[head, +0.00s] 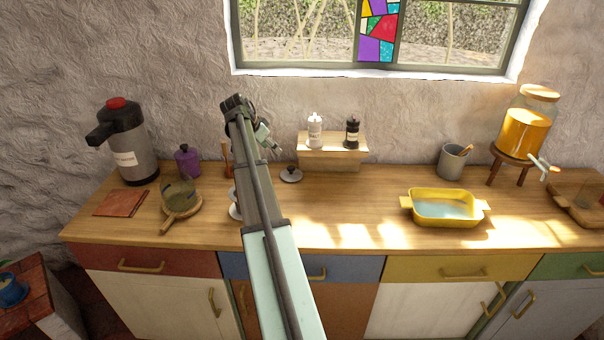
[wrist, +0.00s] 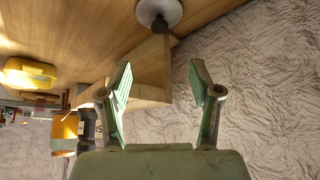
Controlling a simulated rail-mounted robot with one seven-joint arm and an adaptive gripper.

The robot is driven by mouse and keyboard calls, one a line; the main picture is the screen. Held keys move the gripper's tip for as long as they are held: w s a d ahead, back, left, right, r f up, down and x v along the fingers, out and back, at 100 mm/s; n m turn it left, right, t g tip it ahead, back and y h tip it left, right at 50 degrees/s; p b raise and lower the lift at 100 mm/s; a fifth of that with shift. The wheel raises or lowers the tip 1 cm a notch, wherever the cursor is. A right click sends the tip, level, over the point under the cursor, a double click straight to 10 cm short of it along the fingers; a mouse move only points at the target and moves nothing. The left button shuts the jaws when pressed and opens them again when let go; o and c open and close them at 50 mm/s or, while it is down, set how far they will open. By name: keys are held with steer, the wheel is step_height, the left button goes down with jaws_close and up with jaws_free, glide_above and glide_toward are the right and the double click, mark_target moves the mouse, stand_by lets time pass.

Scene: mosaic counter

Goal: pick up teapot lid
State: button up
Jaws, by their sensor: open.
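The teapot lid (head: 291,174) is a small pale disc with a dark knob. It lies on the wooden counter left of the small wooden riser. In the wrist view the lid (wrist: 170,8) is at the top edge, partly cut off, with its dark knob (wrist: 159,25) toward me. My gripper (head: 271,143) is above the counter near the wall, up and left of the lid in the head view. In the wrist view my gripper (wrist: 160,72) has its two green fingers spread with nothing between them. The lid is beyond the fingertips, apart from them.
The riser (head: 330,158) holds a white shaker (head: 314,130) and a black grinder (head: 352,132), close right of my gripper. My arm partly hides a white item (head: 234,208). A yellow dish (head: 446,222) stands right. Bare counter (head: 345,205) lies between lid and dish.

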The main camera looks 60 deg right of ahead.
steer(key=p, duration=0.3)
glide_toward(290, 167)
steer(key=x, duration=0.5)
steer(key=shift+a+f, duration=0.1)
steer(key=shift+f, duration=0.15)
steer(key=shift+d+p+x, duration=0.25)
steer(key=shift+p+x, duration=1.2)
steer(key=shift+x, duration=0.75)
steer(key=shift+s+d+f, duration=0.2)
steer(key=shift+f, duration=0.1)
jaws_close()
